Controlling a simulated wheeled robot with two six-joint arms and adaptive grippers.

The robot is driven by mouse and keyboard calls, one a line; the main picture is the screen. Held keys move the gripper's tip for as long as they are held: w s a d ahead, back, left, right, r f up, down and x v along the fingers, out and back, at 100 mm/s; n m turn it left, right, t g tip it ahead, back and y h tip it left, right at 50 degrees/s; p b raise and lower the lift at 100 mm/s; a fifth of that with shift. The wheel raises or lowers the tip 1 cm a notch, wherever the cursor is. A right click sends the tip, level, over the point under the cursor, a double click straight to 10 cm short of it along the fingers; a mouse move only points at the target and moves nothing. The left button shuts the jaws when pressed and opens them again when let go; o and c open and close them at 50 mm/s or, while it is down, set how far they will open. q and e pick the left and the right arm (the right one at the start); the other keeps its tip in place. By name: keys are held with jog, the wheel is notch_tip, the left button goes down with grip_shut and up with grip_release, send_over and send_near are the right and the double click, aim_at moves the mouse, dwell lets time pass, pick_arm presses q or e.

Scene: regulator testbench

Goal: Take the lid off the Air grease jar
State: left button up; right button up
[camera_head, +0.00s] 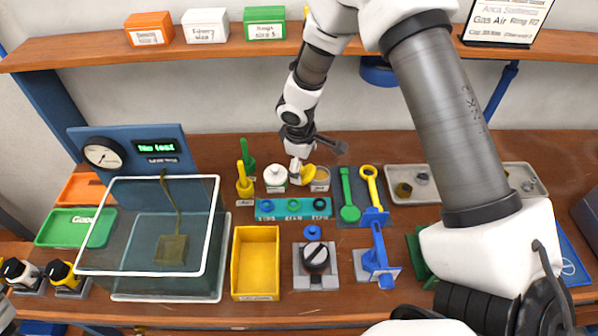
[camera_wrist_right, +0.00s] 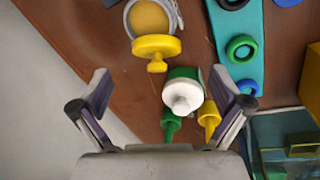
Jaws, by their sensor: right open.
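My right gripper (camera_head: 298,160) is open over the jars at the back of the bench. In the right wrist view its fingers (camera_wrist_right: 160,88) are spread wide with nothing held. A jar (camera_head: 320,184) stands uncovered; the right wrist view shows its metal rim and yellow-tan contents (camera_wrist_right: 152,18). A yellow lid (camera_head: 305,174) with a knob (camera_wrist_right: 157,47) is tilted beside this jar; whether it touches the rim I cannot tell. A green-banded jar (camera_head: 275,184) keeps its white knobbed lid (camera_wrist_right: 182,92). The jar labels are too small to read. My left gripper is not in view.
Green and yellow nozzle-topped bottles (camera_head: 244,184) stand left of the jars. A teal ring holder (camera_head: 293,209) lies in front. Green and yellow tools (camera_head: 348,195) and a grey tray (camera_head: 430,172) lie right. A glass tank (camera_head: 165,250) and a yellow bin (camera_head: 255,265) stand nearer.

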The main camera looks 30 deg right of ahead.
aim_at(303, 172)
jog(key=shift+s+d+f, duration=0.15)
jog(key=shift+f, duration=0.3)
jog(key=f, duration=0.1)
jog(key=w+f+p, duration=0.1)
jog(key=f, duration=0.1)
jog(key=w+f, duration=0.1)
jog(key=f, duration=0.1)
jog(key=shift+w+d+f+p, duration=0.15)
jog(key=shift+d+p, duration=0.1)
jog(key=shift+p, duration=0.1)
jog(key=shift+s+r, duration=0.2)
jog(key=shift+s, duration=0.2)
jog(key=c, duration=0.9)
jog(key=shift+w, duration=0.2)
jog(key=shift+c, duration=0.2)
jog(key=shift+s, duration=0.1)
jog(key=shift+c, duration=0.5)
jog(key=shift+r, duration=0.1)
